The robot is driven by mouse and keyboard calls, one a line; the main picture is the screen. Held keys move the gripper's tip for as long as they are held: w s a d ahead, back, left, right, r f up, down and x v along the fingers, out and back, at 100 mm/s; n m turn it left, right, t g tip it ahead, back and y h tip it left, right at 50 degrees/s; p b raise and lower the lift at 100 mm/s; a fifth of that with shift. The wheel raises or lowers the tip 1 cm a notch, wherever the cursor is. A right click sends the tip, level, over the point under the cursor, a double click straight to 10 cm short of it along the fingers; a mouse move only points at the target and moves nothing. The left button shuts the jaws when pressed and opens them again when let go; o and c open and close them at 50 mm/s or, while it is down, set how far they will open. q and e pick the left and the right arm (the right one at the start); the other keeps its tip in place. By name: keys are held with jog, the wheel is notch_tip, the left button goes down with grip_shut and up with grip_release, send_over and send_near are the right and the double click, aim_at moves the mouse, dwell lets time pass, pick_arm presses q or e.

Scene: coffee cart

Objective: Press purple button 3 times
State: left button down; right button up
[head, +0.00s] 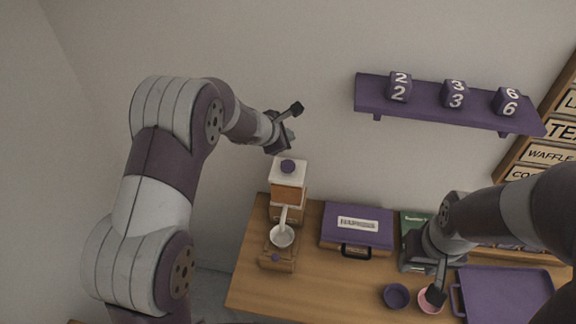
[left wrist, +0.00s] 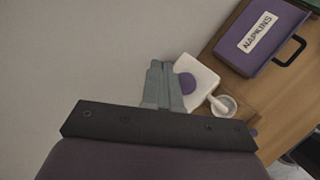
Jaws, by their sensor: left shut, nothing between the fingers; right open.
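A coffee machine (head: 288,195) with a white top stands at the left end of the counter. A round purple button (head: 288,166) sits on its white top and also shows in the left wrist view (left wrist: 187,83). A smaller purple round part (head: 275,258) is on the machine's front base. My left gripper (head: 280,147) is shut and empty, just above and beside the top button; its fingers (left wrist: 162,85) appear left of the button in the left wrist view. Whether they touch cannot be told. My right gripper (head: 418,266) is open over the counter, partly hidden by its arm.
A white cup (head: 282,236) stands in the machine. A purple napkin box (head: 357,229), purple cup (head: 396,296), pink cup (head: 430,301) and purple tray (head: 505,290) are to the right. A purple shelf (head: 430,110) with numbered cubes hangs on the wall.

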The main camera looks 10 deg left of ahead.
aim_at(286, 167)
pick_arm(q)
notch_tip(286, 167, down, 7)
jog(key=b, duration=0.5)
jog(key=shift+s+f+b, duration=0.1)
jog(key=shift+f+b, duration=0.1)
jog(key=shift+b, duration=0.2)
jog(key=shift+f, duration=0.1)
jog(key=shift+s, duration=0.1)
dwell(1.2)
jog(key=shift+f+b, duration=0.3)
jog(key=shift+b, duration=0.4)
